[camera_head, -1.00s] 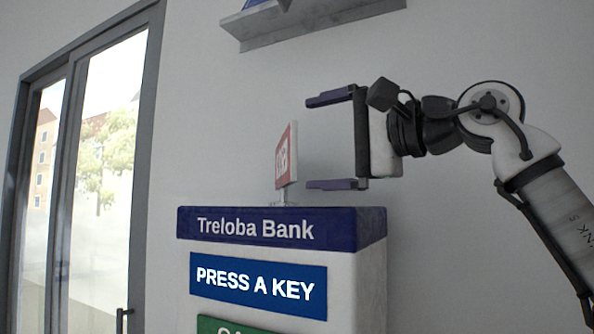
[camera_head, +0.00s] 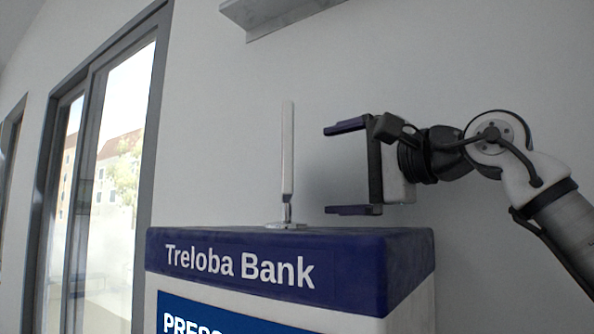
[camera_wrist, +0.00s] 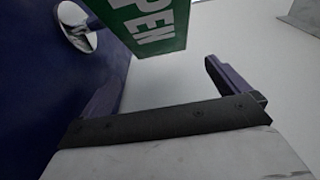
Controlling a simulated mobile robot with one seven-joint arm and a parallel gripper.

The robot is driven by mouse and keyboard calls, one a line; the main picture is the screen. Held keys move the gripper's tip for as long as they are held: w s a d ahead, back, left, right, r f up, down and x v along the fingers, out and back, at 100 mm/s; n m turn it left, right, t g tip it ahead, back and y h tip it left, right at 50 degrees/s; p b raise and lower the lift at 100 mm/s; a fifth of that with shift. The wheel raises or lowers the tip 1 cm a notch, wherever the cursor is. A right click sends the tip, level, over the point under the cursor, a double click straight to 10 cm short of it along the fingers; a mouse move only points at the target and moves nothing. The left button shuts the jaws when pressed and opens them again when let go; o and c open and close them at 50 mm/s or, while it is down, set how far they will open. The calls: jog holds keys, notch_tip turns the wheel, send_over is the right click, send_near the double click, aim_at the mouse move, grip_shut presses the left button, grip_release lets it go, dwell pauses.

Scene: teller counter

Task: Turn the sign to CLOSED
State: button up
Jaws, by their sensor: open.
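The sign (camera_head: 287,150) stands upright on a small round base on top of the Treloba Bank kiosk (camera_head: 300,240). In the head view it is seen edge-on as a thin pale strip. In the wrist view a green face of the sign (camera_wrist: 160,45) shows with white letters ending in "PEN", cut off at the top. My gripper (camera_head: 328,170) is open and empty to the right of the sign, fingers pointing left, one above the other. In the head view a gap shows between fingertips and sign. The sign's red face is hidden now.
The kiosk's blue top lies under the sign and gripper, with its round sign base (camera_wrist: 80,28) showing in the wrist view. A shelf (camera_head: 280,14) is on the wall above. A glass door (camera_head: 100,190) stands at left.

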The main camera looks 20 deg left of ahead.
jog(key=p+x, duration=0.2)
jog(key=x, duration=0.7)
jog(key=shift+w+a+f, duration=0.1)
jog(key=shift+w+a, duration=0.05)
jog(key=shift+a, duration=0.05)
jog(key=shift+c, duration=0.4)
jog(key=c, duration=1)
